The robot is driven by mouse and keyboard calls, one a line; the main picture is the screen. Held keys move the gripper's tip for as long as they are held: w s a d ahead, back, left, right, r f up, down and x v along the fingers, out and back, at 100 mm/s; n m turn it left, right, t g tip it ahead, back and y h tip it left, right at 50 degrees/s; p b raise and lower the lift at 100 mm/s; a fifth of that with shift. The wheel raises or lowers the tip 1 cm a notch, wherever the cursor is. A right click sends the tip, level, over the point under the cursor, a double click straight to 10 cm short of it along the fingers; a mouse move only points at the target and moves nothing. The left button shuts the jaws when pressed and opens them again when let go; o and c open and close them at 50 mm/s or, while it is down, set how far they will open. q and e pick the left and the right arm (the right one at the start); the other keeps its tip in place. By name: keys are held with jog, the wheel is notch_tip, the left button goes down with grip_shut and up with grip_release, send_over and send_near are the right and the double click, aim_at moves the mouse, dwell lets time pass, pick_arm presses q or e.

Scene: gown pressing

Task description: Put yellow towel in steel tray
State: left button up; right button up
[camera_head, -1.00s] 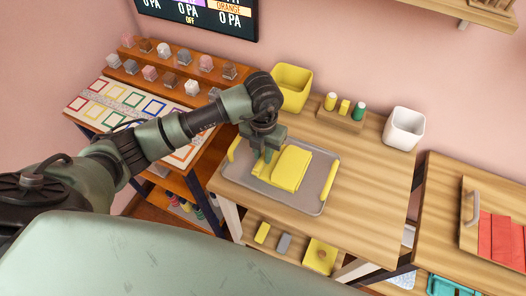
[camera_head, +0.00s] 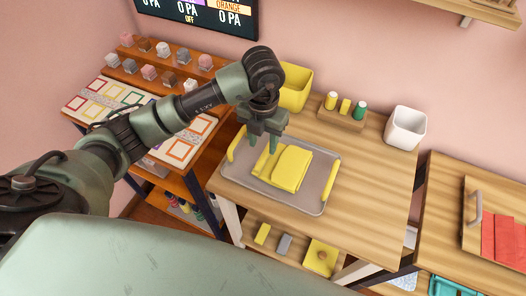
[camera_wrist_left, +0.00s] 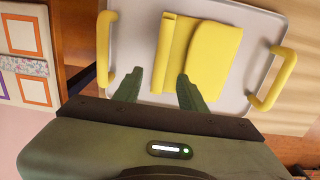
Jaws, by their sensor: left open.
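The yellow towel (camera_head: 290,168) lies folded on the steel tray (camera_head: 312,203), a grey tray with yellow handles on the wooden table. The towel also shows in the left wrist view (camera_wrist_left: 212,58), flat inside the tray (camera_wrist_left: 135,40), with a narrow folded strip along one side. My left gripper (camera_head: 264,146) is open and empty. It is above the tray's back left part, beside the towel and apart from it. In the wrist view its two fingers (camera_wrist_left: 158,88) are spread near the towel's lower edge. My right gripper is not in view.
A yellow bin (camera_head: 296,88), a wooden block with small bottles (camera_head: 343,110) and a white bin (camera_head: 405,128) stand behind the tray. A rack with coloured cards and cubes (camera_head: 150,72) is at left. A board with red cloth (camera_head: 500,235) is at right.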

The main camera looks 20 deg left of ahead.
pick_arm(q)
notch_tip(320, 180, up, 7)
jog(key=shift+b, duration=0.35)
jog(key=shift+f, duration=0.15)
